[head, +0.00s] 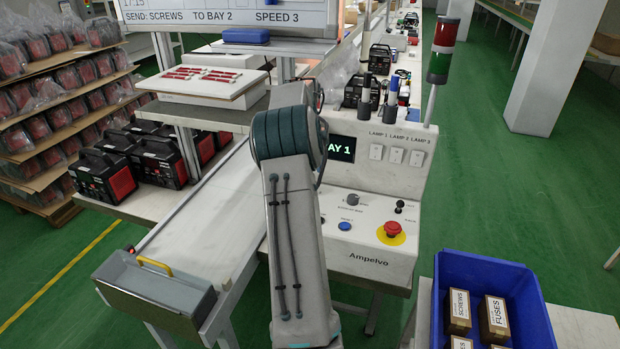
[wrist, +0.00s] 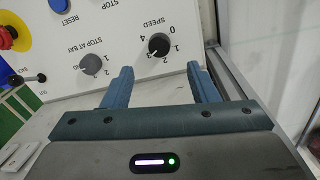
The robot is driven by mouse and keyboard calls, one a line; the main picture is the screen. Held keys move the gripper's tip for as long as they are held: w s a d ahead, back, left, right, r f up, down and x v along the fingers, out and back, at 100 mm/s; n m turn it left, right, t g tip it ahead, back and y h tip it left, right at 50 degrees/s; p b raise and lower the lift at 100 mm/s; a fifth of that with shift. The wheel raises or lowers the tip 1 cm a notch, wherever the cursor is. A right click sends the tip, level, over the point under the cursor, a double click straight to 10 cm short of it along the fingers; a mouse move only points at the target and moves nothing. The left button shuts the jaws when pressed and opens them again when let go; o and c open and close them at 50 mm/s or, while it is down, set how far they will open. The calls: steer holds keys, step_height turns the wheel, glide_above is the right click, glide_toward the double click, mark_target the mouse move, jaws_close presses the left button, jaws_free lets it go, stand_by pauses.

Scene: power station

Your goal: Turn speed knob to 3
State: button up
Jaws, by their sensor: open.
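The speed knob (wrist: 158,44) is a round dark knob on the white panel, with numbers around it and the word SPEED beside it. I cannot make out which number it points to. My gripper (wrist: 160,69) is open, its two blue fingers spread on either side below the knob in the wrist view. The fingers look apart from the knob, with nothing between them. In the head view my arm hides the speed knob and the gripper. The sign (head: 230,14) at the top reads SPEED 3.
A grey STOP AT BAY knob (wrist: 93,65) sits beside the speed knob. The red emergency button (head: 393,230), blue button (head: 344,226) and small black switch (head: 400,206) are on the same panel. A blue crate (head: 487,268) with boxes stands at right.

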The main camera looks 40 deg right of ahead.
step_height(320, 180, up, 4)
steer(key=shift+w+f, duration=0.1)
steer(key=shift+f, duration=0.1)
steer(key=shift+f, duration=0.1)
stand_by(0.7)
